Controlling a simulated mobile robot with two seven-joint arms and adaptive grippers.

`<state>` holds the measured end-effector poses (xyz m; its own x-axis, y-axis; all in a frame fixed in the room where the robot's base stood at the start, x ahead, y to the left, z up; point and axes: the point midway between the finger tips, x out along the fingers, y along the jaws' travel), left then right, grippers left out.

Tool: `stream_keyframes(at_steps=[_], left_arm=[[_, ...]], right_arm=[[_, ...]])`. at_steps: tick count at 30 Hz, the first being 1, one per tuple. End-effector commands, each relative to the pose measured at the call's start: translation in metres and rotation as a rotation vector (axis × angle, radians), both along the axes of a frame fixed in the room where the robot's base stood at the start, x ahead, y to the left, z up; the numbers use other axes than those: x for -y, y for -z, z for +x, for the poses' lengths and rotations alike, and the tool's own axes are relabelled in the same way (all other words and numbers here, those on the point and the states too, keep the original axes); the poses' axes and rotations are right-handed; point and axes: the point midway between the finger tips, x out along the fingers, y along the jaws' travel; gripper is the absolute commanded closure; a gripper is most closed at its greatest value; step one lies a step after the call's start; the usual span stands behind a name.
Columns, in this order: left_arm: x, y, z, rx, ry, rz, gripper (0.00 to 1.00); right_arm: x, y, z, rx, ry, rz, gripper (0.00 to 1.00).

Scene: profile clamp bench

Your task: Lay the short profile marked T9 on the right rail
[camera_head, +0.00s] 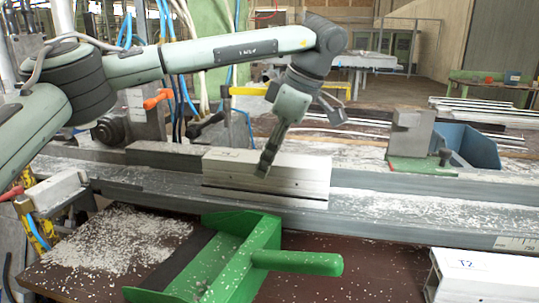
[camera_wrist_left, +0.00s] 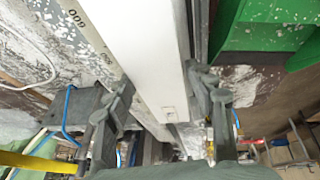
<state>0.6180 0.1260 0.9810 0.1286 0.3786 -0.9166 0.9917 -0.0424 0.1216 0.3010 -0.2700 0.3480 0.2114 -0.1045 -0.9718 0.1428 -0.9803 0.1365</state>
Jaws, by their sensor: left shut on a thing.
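A short silver-white profile (camera_head: 300,177) lies lengthwise at the long grey rail (camera_head: 400,208) in the middle of the head view. I cannot tell whether it rests on the rail or hangs just above it. My left gripper (camera_head: 265,164) comes down over it from above and is shut on it. In the left wrist view the profile (camera_wrist_left: 148,60) runs between the two fingers of the gripper (camera_wrist_left: 160,108). A small mark shows near its end, too small to read, so I cannot confirm T9. My right gripper is not in view.
A green dustpan-like tool (camera_head: 240,255) with a handle lies in front of the rail. Another profile marked T2 (camera_head: 475,268) is at the lower right. A grey block on a green base (camera_head: 410,145) and a blue bin (camera_head: 468,147) stand behind. White chips litter the bench.

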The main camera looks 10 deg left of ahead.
Motion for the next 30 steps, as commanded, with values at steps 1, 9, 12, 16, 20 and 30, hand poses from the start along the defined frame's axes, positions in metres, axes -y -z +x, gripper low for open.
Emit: stream_keyframes(at_steps=[1, 9, 12, 16, 20, 30], left_arm=[[0.0, 0.001, 0.0, 0.001, 0.0, 0.0, 0.94], [0.0, 0.002, 0.0, 0.0, 0.0, 0.0, 0.25], [0.0, 0.002, 0.0, 0.0, 0.0, 0.0, 0.25], [0.0, 0.002, 0.0, 0.0, 0.0, 0.0, 0.25], [0.002, -0.005, 0.0, 0.002, 0.001, 0.0, 0.25], [0.029, -0.07, -0.009, 0.005, 0.002, 0.001, 0.25]], right_arm=[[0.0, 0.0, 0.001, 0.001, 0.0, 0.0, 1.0], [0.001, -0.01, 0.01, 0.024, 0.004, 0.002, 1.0], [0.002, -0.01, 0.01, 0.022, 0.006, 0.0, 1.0], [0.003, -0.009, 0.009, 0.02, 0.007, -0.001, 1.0], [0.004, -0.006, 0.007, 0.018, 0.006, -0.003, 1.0], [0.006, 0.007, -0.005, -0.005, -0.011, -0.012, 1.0]])
